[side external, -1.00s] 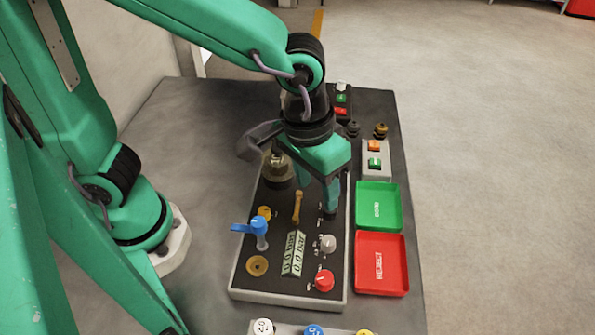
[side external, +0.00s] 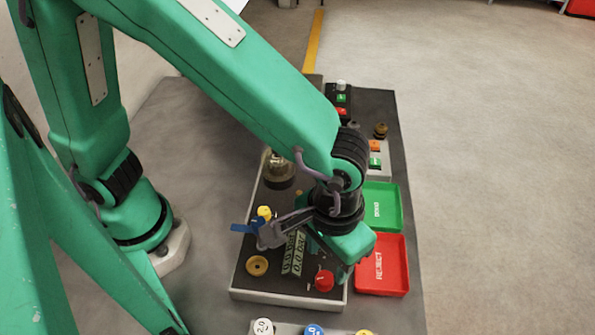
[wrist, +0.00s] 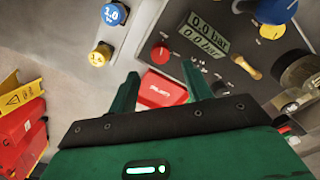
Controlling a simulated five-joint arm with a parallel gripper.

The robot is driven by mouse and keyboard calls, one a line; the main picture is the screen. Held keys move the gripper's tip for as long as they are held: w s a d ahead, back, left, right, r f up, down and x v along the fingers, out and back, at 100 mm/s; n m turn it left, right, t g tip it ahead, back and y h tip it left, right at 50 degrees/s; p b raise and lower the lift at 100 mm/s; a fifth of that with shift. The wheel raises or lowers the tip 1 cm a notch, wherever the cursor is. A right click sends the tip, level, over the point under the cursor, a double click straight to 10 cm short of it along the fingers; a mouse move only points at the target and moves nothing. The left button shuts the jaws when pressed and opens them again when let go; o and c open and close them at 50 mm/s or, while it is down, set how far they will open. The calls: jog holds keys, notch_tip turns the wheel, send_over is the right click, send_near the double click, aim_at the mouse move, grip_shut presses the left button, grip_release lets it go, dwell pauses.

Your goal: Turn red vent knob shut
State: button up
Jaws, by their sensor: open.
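The red vent knob (side external: 324,281) stands on the dark panel (side external: 285,284) near its front right corner. In the wrist view the red knob (wrist: 160,52) lies just beyond my fingertips, roughly centred between them, with a pale mark on its top. My gripper (side external: 344,277) is open and empty, close to the right of the knob in the side view. Its two fingers (wrist: 160,72) are spread apart in the wrist view. Whether a finger touches the knob cannot be told. My gripper hides the grey knob in the side view.
A display (wrist: 204,34) reads 0.0 bar twice. The red REJECT tray (side external: 396,288) and green tray (side external: 396,200) lie right of the panel. A blue lever (side external: 240,228) stands left of my gripper. White, blue and yellow round pieces (side external: 314,331) sit at the front.

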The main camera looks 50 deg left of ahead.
aim_at(325, 277)
jog(key=shift+f, duration=3.05)
jog(key=c, duration=1)
